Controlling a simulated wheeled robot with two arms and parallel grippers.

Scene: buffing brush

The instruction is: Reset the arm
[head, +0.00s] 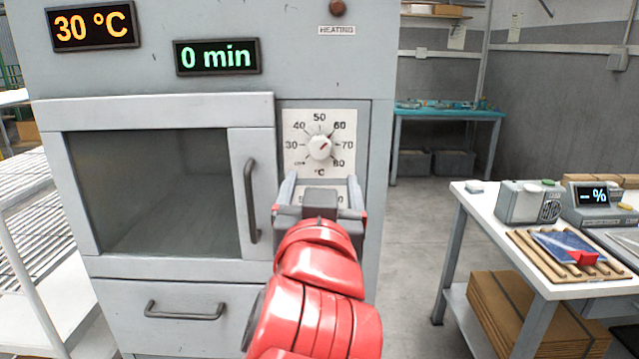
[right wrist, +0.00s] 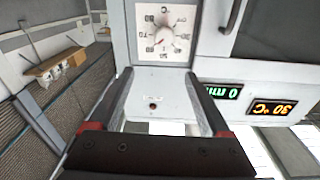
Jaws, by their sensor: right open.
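My red right arm reaches up to the front of a grey oven. The right gripper (head: 320,181) is open and empty, its two fingers spread just below the temperature dial's knob (head: 319,147). The knob's red mark points to the upper right, roughly toward 60. A second scale plate below is mostly hidden behind the gripper. In the right wrist view, the open gripper (right wrist: 161,78) has nothing between its fingers, and the temperature dial (right wrist: 166,34) lies beyond the tips. I cannot tell whether the fingers touch the panel. My left gripper is in neither view.
The oven's displays read 30 °C (head: 92,26) and 0 min (head: 217,57). Its windowed door, with a handle (head: 251,200), looks shut, and so does the drawer (head: 185,310). A white table (head: 483,205) with devices and a slatted rack stands right; open floor lies between.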

